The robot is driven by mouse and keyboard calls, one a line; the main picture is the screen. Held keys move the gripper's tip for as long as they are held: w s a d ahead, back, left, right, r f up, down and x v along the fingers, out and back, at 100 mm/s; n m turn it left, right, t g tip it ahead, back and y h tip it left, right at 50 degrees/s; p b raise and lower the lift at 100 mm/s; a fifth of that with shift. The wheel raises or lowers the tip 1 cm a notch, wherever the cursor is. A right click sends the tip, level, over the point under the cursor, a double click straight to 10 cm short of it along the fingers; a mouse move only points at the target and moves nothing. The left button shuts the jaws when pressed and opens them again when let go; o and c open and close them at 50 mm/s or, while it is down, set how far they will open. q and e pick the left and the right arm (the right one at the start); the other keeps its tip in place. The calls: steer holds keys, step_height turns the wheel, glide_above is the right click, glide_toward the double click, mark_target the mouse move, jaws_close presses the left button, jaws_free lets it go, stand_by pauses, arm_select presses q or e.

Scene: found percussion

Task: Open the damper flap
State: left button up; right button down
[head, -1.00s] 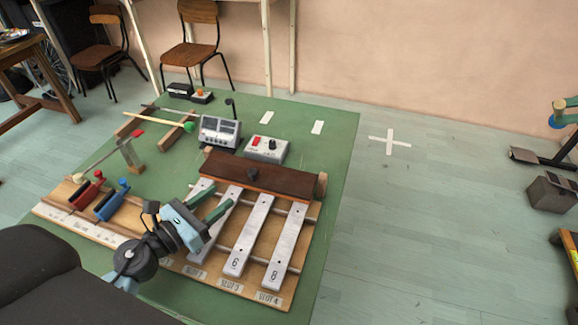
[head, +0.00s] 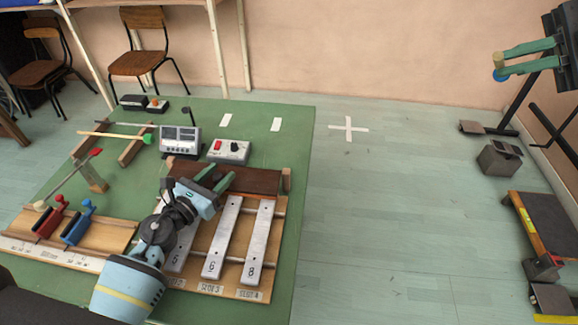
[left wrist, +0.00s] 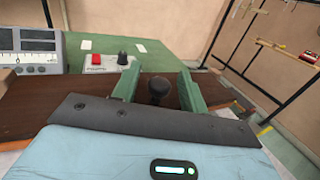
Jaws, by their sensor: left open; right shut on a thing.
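The damper flap (head: 255,181) is a dark brown board lying across the far ends of the metal bars. In the left wrist view the flap (left wrist: 50,98) spans the picture, and its black knob (left wrist: 158,90) stands up between my left fingers. My left gripper (head: 221,175) is open over the flap, a finger on either side of the knob with gaps showing. In the head view this gripper hides the knob. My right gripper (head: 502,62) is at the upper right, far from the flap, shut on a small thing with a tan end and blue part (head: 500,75).
Numbered bars (head: 228,237) lie on a wooden frame below the flap. A grey box with a red switch (head: 229,151) and a grey meter (head: 180,140) stand just behind it. Red and blue handled clamps (head: 78,222) are at left.

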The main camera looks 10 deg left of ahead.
arm_select(q)
jaws_close()
stand_by(0.4)
